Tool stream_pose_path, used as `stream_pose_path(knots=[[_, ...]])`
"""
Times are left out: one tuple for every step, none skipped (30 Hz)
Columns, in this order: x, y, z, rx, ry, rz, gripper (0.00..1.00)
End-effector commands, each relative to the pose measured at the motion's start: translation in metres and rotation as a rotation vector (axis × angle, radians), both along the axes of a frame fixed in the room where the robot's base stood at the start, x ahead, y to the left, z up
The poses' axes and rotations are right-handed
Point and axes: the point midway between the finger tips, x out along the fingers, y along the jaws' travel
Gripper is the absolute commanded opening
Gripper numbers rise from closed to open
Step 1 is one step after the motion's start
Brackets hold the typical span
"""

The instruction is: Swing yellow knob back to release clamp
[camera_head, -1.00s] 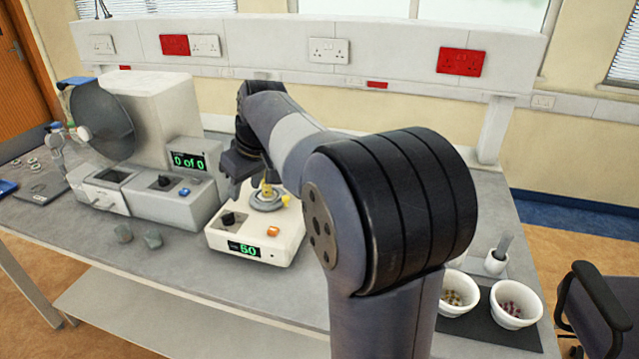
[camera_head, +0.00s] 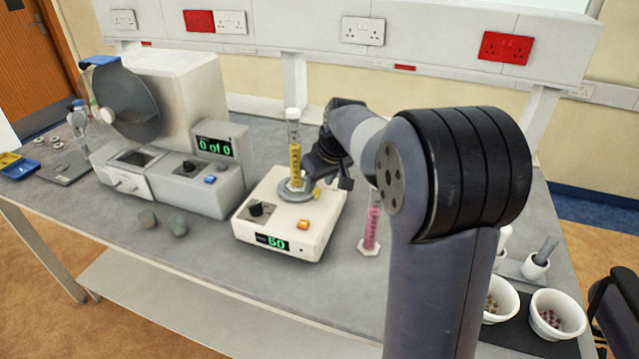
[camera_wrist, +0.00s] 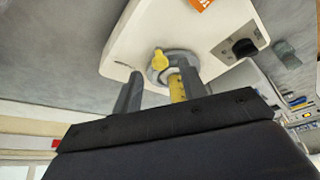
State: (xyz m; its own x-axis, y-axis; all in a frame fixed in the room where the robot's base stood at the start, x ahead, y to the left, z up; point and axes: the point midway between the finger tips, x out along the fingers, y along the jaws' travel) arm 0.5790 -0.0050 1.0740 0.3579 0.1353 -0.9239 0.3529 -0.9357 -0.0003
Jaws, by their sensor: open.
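The cream tapper machine (camera_head: 262,238) stands on the bench with a green "50" display. A clear cylinder of yellow contents (camera_head: 295,155) stands upright in its round grey clamp (camera_head: 291,194). The yellow knob (camera_wrist: 159,57) shows at the clamp's rim in the wrist view. In the head view the gripper largely hides that side. My gripper (camera_head: 322,172) is just right of the cylinder, close to the clamp. In the wrist view, its two fingers (camera_wrist: 160,78) are apart, with the knob between their tips in the picture. I cannot tell whether they touch it.
A second cylinder with pink contents (camera_head: 372,226) stands right of the machine, near my arm. A larger grey machine (camera_head: 193,185) showing "0 of 0" stands to the left. Two white bowls (camera_head: 556,314) are at the right. Bare bench lies in front of the machine.

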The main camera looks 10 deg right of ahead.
Motion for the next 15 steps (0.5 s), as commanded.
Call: stream_pose_path(knots=[[0.002,0.001,-0.006,0.001,0.003,0.001,0.4],[0.003,0.001,-0.008,0.0,0.002,0.0,0.4],[0.004,0.002,-0.012,0.001,0.001,0.0,0.4],[0.005,0.002,-0.014,0.0,0.002,0.0,0.4],[0.006,0.002,-0.015,0.0,0.002,0.0,0.4],[0.006,0.003,-0.017,0.001,0.001,0.0,0.4],[0.007,0.003,-0.017,0.0,0.001,0.0,0.4],[0.007,0.003,-0.018,0.0,0.0,0.0,0.4],[0.007,0.003,-0.018,0.0,0.0,0.0,0.4],[0.007,0.003,-0.018,0.0,0.0,0.0,0.4],[0.007,0.003,-0.018,0.0,0.0,0.0,0.4],[0.007,0.003,-0.018,0.0,0.0,0.0,0.4],[0.007,0.003,-0.018,0.0,0.0,0.0,0.4],[0.007,0.003,-0.018,0.0,0.0,0.0,0.4],[0.007,0.003,-0.018,0.0,0.0,0.0,0.39]])
